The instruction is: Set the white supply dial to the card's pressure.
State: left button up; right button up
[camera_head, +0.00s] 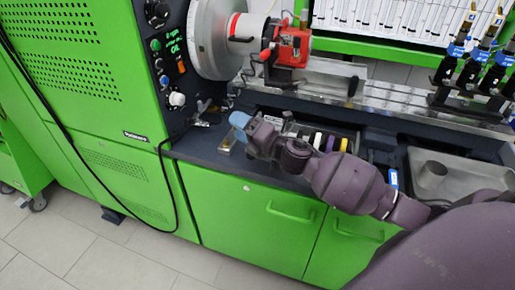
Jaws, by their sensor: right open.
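The white dial (177,99) sits on the dark control panel at the left of the machine, below several buttons. My right arm reaches in from the right, and my right gripper (239,121) is at its far end, open, to the right of the dial and a little lower. A clear gap lies between them. The fingers are small and hard to make out. The dial's pointer and scale are too small to read. No card with a pressure can be made out. My left gripper is out of view.
The panel (158,60) also has a black knob (157,13) and a green-lit display (172,38). A grey chuck (212,40) and red pump (290,45) stand behind my gripper. A black cable (160,165) hangs at the panel's edge. A metal tray (465,170) is at right.

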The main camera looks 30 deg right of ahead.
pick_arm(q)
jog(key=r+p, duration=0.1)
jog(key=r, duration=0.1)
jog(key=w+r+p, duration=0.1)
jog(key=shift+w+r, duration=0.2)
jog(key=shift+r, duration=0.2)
pick_arm(e)
jog(key=s+d+f+m+h, duration=0.1)
jog(key=s+f+m+h, duration=0.3)
jog(key=m, duration=0.7)
jog(key=shift+s+m, duration=0.4)
jog(key=shift+s, duration=0.1)
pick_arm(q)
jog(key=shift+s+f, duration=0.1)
pick_arm(e)
jog(key=s+f+m+g+h, duration=0.2)
jog(key=s+f+m, duration=0.5)
jog(key=s, duration=0.5)
jog(key=s+a+f+m+g+h, duration=0.1)
jog(key=s+f+m+g+h, duration=0.1)
jog(key=s+f+m+g, duration=0.2)
jog(key=s+f+m, duration=0.3)
jog(key=s+f, duration=0.5)
jog(key=shift+s+a+f+g, duration=0.2)
jog(key=shift+f+g, duration=0.1)
